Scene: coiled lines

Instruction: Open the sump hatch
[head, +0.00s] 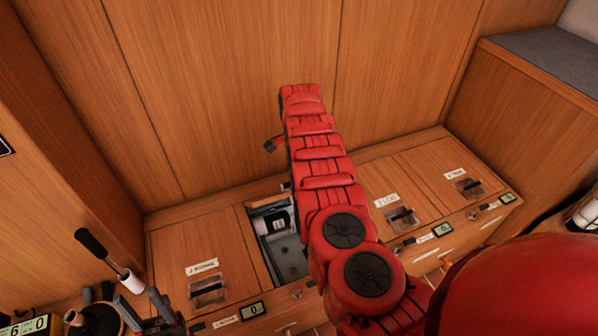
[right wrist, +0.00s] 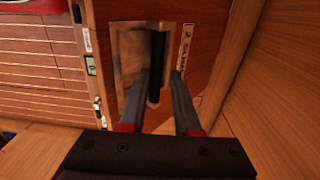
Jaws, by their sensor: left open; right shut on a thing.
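In the right wrist view my right gripper (right wrist: 162,76) is shut on a black bar handle (right wrist: 155,50). The handle sits in a pale recess (right wrist: 128,50) in a wooden hatch panel (right wrist: 205,22), with a sideways label beside it that I cannot read. In the head view my red right arm covers this gripper and handle. Left of that arm is a dark opening (head: 289,256) with grey and white parts inside; the hatch edge there is hidden.
A closed hatch (head: 170,255) lies left of the opening. Two more closed hatches, with handles (head: 402,217) and (head: 468,187), lie to the right. A black lever (head: 90,242) and white cylinder (head: 131,282) stand near my left gripper. Wooden walls close the back and sides.

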